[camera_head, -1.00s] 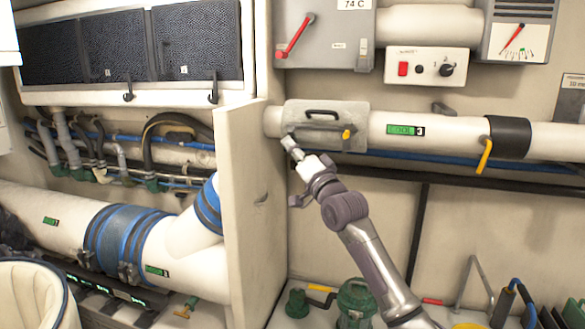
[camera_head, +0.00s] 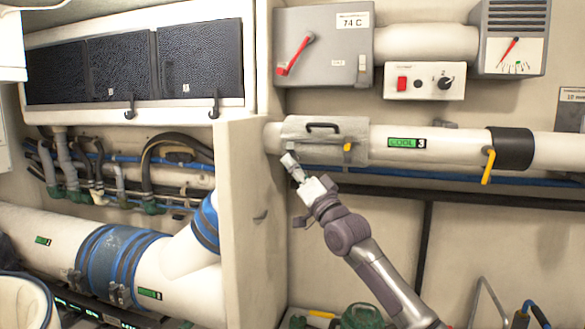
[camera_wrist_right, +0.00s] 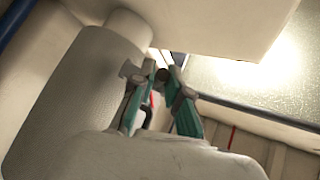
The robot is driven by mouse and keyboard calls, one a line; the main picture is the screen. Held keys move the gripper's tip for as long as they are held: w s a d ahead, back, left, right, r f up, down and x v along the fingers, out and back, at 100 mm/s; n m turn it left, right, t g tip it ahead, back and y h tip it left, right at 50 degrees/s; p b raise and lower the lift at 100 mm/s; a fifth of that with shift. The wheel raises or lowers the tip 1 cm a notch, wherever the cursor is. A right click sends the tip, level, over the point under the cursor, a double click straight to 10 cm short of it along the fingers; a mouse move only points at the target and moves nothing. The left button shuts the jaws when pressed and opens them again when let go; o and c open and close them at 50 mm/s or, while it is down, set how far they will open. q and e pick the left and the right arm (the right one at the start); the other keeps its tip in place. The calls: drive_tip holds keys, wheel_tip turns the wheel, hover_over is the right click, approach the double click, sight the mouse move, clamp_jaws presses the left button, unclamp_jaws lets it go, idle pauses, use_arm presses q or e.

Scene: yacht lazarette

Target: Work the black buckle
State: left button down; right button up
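A grey sleeve (camera_head: 298,146) wraps the upper pipe at the middle of the head view. It carries a black handle (camera_head: 322,126) on top and a yellow latch (camera_head: 348,147). I cannot single out which dark part is the buckle. My right gripper (camera_head: 289,160) is just below the sleeve's lower left part. In the right wrist view its green-sided fingers (camera_wrist_right: 162,78) have tips close together, with a small dark spot between them. Whether they hold anything is unclear. A grey cylinder with a lug (camera_wrist_right: 80,90) lies beside them. My left gripper is out of view.
An upright partition (camera_head: 245,220) stands left of my right arm. A control box with a red lever (camera_head: 320,60) and a switch box (camera_head: 425,82) hang above the pipe. A black band with a yellow lever (camera_head: 510,148) sits farther right. Green gear (camera_head: 362,315) lies below.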

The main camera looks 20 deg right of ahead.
drive_tip(key=o, duration=0.4)
drive_tip(key=v, duration=1.2)
